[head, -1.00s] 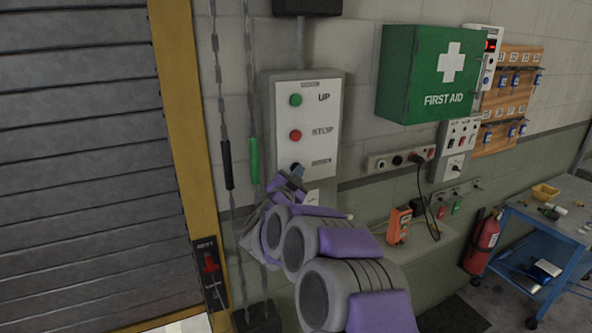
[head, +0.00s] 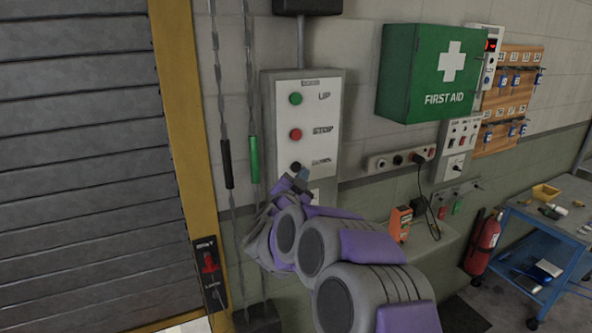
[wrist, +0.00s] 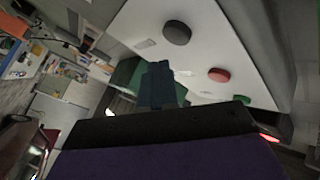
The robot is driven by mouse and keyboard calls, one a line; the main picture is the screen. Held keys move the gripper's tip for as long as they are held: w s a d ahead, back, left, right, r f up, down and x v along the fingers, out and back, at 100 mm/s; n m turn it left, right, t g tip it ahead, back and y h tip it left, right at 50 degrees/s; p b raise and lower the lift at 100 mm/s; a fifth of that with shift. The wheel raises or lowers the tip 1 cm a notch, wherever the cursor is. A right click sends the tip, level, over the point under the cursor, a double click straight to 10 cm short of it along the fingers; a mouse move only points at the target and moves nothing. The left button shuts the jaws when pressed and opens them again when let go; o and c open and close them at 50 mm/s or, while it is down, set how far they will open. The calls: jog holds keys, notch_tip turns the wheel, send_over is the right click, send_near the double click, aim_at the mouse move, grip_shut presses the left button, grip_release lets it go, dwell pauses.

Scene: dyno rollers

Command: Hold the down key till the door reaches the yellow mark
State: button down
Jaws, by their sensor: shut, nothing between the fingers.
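The white control panel (head: 325,110) has a green UP key (head: 295,99), a red STOP key (head: 295,134) and a black down key (head: 295,166). My gripper (head: 302,176) is shut and empty, its tip just below and right of the down key in the head view. In the wrist view, the down key (wrist: 177,33) shows uncovered beyond my fingertips (wrist: 158,70), with a visible gap in the picture; I cannot tell the depth. The grey slatted door (head: 85,170) fills the left side, its lower edge near the picture's bottom. I cannot make out a separate yellow mark.
A yellow door post (head: 180,130) and hanging chains (head: 228,165) stand left of the panel. A red lever (head: 209,262) is on the post. A green first aid box (head: 430,72), a socket strip (head: 398,160) and an orange device (head: 400,222) are to the right.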

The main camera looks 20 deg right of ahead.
jog(key=s, duration=0.3)
jog(key=shift+s+f+b, duration=0.1)
jog(key=shift+s+b, duration=0.2)
jog(key=shift+s, duration=0.05)
